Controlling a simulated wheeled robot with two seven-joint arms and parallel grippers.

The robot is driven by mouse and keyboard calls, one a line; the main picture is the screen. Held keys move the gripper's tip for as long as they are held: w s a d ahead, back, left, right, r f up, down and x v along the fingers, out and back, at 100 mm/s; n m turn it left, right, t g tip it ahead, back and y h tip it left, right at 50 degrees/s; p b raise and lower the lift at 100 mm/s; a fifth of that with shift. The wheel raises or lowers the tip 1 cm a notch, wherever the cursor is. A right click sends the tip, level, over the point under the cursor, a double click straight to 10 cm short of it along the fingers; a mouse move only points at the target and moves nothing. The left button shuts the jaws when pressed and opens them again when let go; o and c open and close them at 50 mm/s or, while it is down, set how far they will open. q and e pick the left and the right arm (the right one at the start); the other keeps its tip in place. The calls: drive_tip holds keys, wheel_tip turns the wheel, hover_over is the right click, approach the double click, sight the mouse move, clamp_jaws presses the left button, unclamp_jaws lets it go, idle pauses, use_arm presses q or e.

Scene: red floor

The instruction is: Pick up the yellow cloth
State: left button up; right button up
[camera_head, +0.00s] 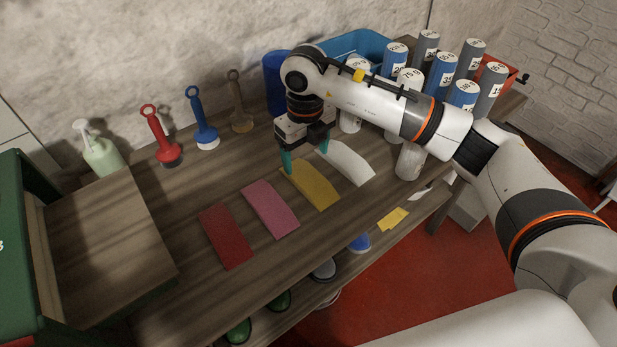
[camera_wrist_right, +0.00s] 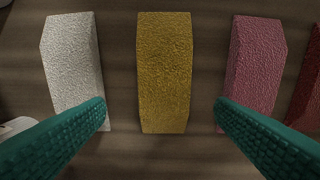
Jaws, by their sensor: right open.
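The yellow cloth (camera_head: 311,186) lies flat on the wooden table, between a pink cloth (camera_head: 270,208) and a white cloth (camera_head: 348,163). My right gripper (camera_head: 305,155) is open, with its green fingers over the far end of the yellow cloth. In the right wrist view the yellow cloth (camera_wrist_right: 164,70) is centred between the two spread fingertips (camera_wrist_right: 162,112), and nothing is held. The white cloth (camera_wrist_right: 72,65) is left of it and the pink cloth (camera_wrist_right: 254,65) right. My left gripper is not in view.
A red cloth (camera_head: 226,236) lies left of the pink one. Brushes (camera_head: 203,122) and a pump bottle (camera_head: 100,154) stand along the wall. Several numbered cylinders (camera_head: 440,75) and a blue crate (camera_head: 352,45) stand at the back right.

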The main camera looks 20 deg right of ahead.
sight(304, 174)
drive_tip(key=shift+a+f+p, duration=0.15)
drive_tip(key=shift+f+p, duration=0.2)
drive_tip(key=shift+f, duration=1)
drive_tip(key=shift+a+f+p, duration=0.1)
drive_tip(key=shift+f+p, duration=0.25)
drive_tip(key=shift+f, duration=0.95)
drive_tip(key=c, duration=1.1)
